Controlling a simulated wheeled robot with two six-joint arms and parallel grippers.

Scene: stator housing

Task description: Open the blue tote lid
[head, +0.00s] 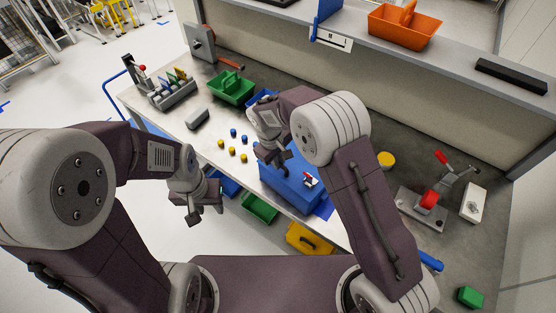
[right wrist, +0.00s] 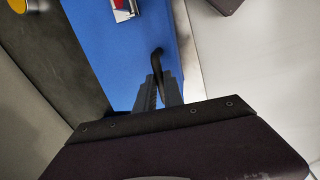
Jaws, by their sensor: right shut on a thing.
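The blue tote (head: 290,190) stands at the front edge of the workbench with its flat blue lid (right wrist: 105,45) in place. A dark curved handle (right wrist: 156,58) rises from the lid in the right wrist view. My right gripper (head: 277,161) is over the tote; its fingers, also in the right wrist view (right wrist: 158,88), are shut on this handle. The gripper hides part of the handle and lid. My left gripper (head: 205,207) hangs in front of the bench, left of the tote and apart from it; its finger gap is unclear.
A red-and-white clamp-like part (head: 311,180) sits on the lid. Several yellow and blue pieces (head: 232,152) lie left of the tote, with a green bin (head: 232,88) behind them. A red-handled press (head: 430,200) stands at right. Green and yellow bins (head: 310,240) sit below the bench edge.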

